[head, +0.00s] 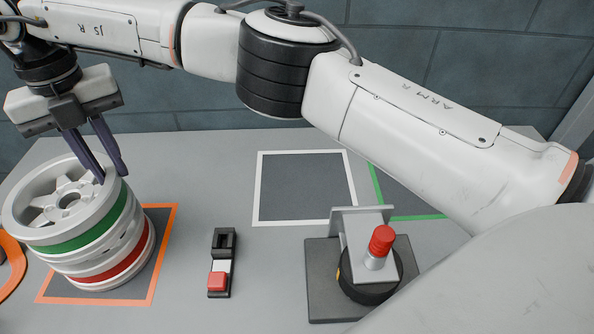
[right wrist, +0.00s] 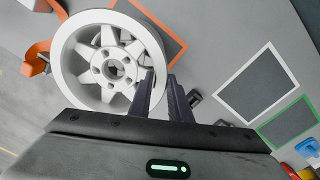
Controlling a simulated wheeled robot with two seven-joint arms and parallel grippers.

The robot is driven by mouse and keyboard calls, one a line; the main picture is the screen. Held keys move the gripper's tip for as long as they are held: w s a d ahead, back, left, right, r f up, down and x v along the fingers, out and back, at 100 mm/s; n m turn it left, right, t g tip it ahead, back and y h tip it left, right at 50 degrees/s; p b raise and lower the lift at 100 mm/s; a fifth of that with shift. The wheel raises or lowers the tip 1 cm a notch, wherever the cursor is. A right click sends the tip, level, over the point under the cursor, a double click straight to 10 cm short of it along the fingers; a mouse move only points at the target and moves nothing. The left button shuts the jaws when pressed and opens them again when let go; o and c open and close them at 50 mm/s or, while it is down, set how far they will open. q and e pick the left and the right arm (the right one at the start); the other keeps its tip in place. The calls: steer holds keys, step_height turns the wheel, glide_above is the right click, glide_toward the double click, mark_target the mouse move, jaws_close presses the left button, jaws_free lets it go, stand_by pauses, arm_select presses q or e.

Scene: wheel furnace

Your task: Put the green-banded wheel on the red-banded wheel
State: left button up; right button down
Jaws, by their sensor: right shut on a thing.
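The green-banded wheel (head: 85,236) is a light grey rim with spokes, at the left of the head view. It also fills the upper left of the right wrist view (right wrist: 80,45). It sits directly over the red-banded wheel (head: 122,268), slightly off to the left; I cannot tell whether the two fully touch. The red-banded wheel rests within an orange-outlined square. My right gripper (head: 112,176) is shut on the green-banded wheel's rim, one finger inside and one outside; it also shows in the right wrist view (right wrist: 160,76). My left gripper is out of view.
An orange-outlined square (head: 155,290) lies under the stack. A small switch box with a red button (head: 218,280) stands right of it. A fixture with a red knob (head: 382,240) stands further right. White-outlined (head: 300,190) and green-outlined (head: 420,205) squares look empty where visible.

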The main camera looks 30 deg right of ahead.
steer(key=shift+f+b, duration=0.3)
steer(key=shift+f, duration=0.65)
stand_by(1.6)
steer(key=c, duration=1.6)
jaws_free()
steer(key=shift+o, duration=0.2)
steer(key=shift+s+f, duration=0.1)
steer(key=shift+f, duration=0.05)
step_height(320, 180, up, 11)
steer(key=shift+f+p, duration=0.2)
steer(key=shift+p, duration=0.3)
